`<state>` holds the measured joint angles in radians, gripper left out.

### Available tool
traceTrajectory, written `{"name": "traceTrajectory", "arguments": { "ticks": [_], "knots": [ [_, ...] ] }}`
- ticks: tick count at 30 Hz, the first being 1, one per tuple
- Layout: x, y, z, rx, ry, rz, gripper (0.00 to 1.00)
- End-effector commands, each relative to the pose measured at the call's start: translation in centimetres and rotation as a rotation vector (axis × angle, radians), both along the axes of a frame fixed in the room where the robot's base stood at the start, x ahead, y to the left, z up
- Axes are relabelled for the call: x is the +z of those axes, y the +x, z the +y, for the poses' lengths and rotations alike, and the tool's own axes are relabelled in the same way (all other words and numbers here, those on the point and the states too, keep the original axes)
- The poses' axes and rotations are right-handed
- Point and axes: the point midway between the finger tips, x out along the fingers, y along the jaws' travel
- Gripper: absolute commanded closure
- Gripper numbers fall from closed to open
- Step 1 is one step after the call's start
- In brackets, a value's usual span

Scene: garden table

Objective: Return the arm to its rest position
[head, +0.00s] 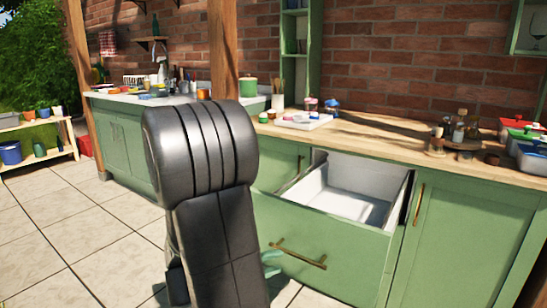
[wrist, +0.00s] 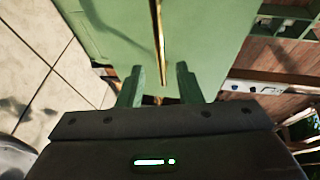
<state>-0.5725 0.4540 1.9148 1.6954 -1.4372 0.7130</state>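My arm (head: 205,190) rises in the left middle of the head view and hides most of my gripper. A green fingertip shows beside the arm, close to the left end of the drawer's handle. In the wrist view, the two green fingers of my gripper (wrist: 160,78) stand apart with a clear gap. The brass handle (wrist: 159,38) runs down the picture, its near end lining up with that gap; I cannot tell whether it touches. The green drawer (head: 325,240) is pulled open, and its white inside looks empty. Its handle also shows in the head view (head: 298,255).
The wooden counter (head: 385,143) carries a white tray (head: 303,120) with small items, bottles (head: 459,125) and colored containers. A closed cabinet door (head: 465,235) is right of the drawer. A wooden post (head: 223,50) stands behind my arm. Tiled floor (head: 40,225) lies clear at left.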

Motion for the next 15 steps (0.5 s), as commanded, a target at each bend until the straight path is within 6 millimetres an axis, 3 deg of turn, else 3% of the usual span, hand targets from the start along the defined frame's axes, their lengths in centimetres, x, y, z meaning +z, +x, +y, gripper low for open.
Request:
{"name": "traceTrajectory", "arguments": {
  "ticks": [15],
  "knots": [
    [-1.4, 3.8, -5.8, -0.002, 0.0, -0.001, 0.68]
  ]
}}
